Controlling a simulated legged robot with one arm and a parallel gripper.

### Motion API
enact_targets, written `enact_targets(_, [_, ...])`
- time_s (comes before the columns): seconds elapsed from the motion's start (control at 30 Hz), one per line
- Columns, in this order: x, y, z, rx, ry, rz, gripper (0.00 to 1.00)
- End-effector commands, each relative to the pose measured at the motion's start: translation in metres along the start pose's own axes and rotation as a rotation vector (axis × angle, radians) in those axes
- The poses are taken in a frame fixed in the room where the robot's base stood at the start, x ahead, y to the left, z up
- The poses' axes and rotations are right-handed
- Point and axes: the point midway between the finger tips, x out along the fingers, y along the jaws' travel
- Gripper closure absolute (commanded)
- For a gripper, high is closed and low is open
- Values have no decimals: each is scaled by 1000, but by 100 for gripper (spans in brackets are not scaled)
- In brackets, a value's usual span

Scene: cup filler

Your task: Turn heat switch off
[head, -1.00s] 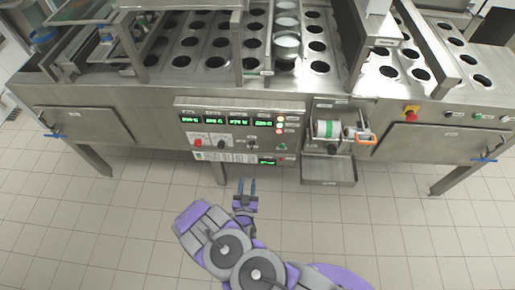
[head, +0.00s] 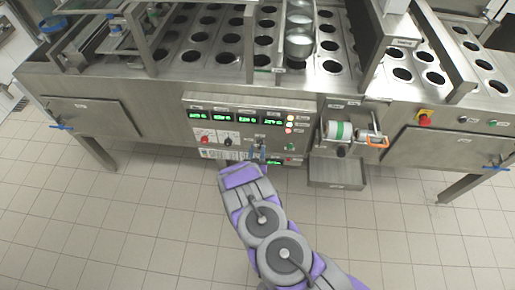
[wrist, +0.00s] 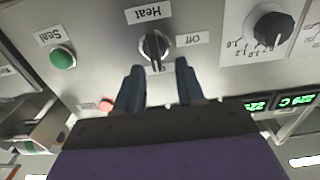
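The heat switch (wrist: 154,46) is a small black rotary knob on the metal control panel. In the wrist view it sits between an upside-down "Heat" label (wrist: 149,12) and an "Off" label (wrist: 192,39). Its narrow grip runs roughly up and down in the picture; which position it marks is hard to tell. My gripper (wrist: 159,85) is open and empty, its two dark fingers apart just below the switch in the picture, not closed on it.
A green "Seal" button (wrist: 62,58) and a black dial (wrist: 272,27) flank the switch in the wrist view. A red light (wrist: 106,104) is near the left finger. In the head view a roll unit with an orange handle (head: 377,142) and a tray (head: 337,181) stand right.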

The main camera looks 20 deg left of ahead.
Motion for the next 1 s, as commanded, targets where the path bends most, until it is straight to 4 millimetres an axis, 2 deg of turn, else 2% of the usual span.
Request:
enact_targets(0.2, [19,2,-1,3,2,0,62])
enact_targets(0.53, [22,-1,-1,0,1,-1,62])
enact_targets(0.93, [21,0,-1,1,1,-1,100])
enact_targets(1.0, [21,0,-1,1,1,-2,100])
